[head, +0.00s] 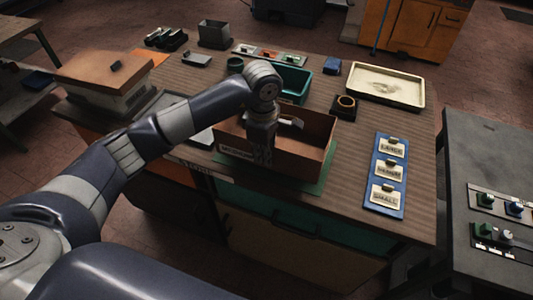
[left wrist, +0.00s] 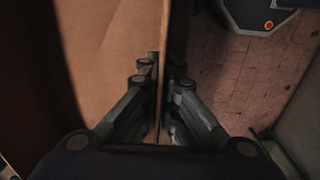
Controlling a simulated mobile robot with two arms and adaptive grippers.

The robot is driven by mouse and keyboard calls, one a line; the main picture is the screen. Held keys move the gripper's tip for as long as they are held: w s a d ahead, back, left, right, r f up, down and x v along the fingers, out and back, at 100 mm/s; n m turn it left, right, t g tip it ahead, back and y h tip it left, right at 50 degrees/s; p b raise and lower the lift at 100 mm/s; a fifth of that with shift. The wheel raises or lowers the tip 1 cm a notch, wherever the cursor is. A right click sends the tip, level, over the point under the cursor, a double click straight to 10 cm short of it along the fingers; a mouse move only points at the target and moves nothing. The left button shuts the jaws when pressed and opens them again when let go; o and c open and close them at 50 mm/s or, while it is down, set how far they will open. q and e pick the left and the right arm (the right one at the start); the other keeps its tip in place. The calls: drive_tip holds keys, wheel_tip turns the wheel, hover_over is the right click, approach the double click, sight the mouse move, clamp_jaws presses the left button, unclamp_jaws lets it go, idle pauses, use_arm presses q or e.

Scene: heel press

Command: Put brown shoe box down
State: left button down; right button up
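The brown shoe box (head: 303,166) is open-topped and sits level over a green mat (head: 256,177) on the wooden workbench. Whether its base touches the mat is hard to tell. My left gripper (head: 262,152) reaches down over the box's near wall. In the left wrist view, its fingers (left wrist: 161,88) lie on both sides of that thin wall (left wrist: 160,65) and pinch it. The box's inside (left wrist: 110,45) shows to the left there. My right gripper is not in view.
A teal bin (head: 295,80) stands behind the box. A blue board (head: 386,178) with several labelled cards lies to the right, and a cream tray (head: 386,86) is at the back right. Another box (head: 108,75) stands at the left. Bare wood lies between mat and blue board.

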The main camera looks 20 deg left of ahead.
use_arm(q)
drive_tip(key=shift+w, duration=0.85)
drive_tip(key=shift+w+f, duration=0.1)
drive_tip(key=shift+f+p, duration=0.2)
drive_tip(key=shift+p, duration=0.2)
wheel_tip(320, 180, down, 3)
drive_tip(key=shift+r+p, duration=0.1)
drive_tip(key=shift+p, duration=0.8)
drive_tip(key=shift+f+b, duration=0.35)
drive_tip(key=c, duration=1.8)
unclamp_jaws()
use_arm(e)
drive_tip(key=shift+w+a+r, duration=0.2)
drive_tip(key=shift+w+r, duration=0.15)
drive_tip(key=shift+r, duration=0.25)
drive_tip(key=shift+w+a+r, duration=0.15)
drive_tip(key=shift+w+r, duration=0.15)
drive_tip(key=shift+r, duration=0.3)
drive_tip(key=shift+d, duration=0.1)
